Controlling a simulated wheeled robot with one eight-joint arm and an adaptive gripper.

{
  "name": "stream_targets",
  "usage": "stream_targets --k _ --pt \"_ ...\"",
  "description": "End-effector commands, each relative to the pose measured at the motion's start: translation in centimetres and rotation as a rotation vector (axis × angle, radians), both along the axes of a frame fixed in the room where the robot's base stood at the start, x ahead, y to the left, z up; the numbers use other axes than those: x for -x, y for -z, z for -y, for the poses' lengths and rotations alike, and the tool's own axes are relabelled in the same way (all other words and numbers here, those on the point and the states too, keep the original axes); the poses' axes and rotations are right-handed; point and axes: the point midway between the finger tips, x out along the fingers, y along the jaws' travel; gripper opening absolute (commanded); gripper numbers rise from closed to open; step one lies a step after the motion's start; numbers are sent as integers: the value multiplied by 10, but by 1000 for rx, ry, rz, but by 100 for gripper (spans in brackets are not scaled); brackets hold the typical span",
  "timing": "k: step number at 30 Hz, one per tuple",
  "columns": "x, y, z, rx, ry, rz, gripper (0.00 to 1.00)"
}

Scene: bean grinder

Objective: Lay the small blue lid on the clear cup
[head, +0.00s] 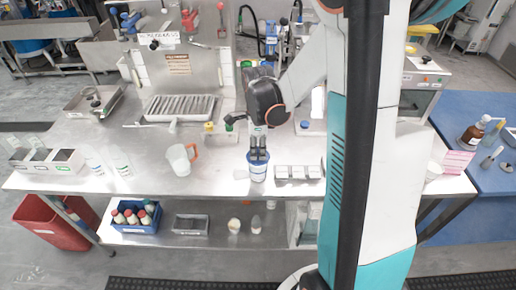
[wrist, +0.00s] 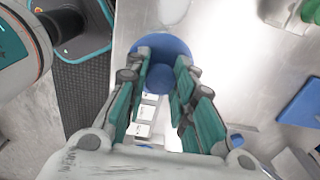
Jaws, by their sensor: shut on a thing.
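The small blue lid (wrist: 162,80) shows as a round blue disc between my fingertips in the wrist view. My gripper (wrist: 164,58) is shut on it, with the fingers on both sides. In the head view my gripper (head: 258,154) points down over a pale cup (head: 257,174) near the table's front edge. Blue shows at the top of this cup, just under the fingertips. I cannot tell whether the lid touches the rim. In the wrist view the cup is hidden under the lid.
A grey compartment tray (head: 298,173) stands close to the right of the cup. A clear jug with an orange handle (head: 179,160) stands to the left. A metal rack (head: 180,107) lies behind. The steel table (head: 215,182) is clear between jug and cup.

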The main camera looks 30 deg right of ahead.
Motion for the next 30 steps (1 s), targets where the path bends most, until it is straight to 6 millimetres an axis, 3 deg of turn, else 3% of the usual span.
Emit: stream_targets --k 30 --pt "0 7 0 0 0 0 0"
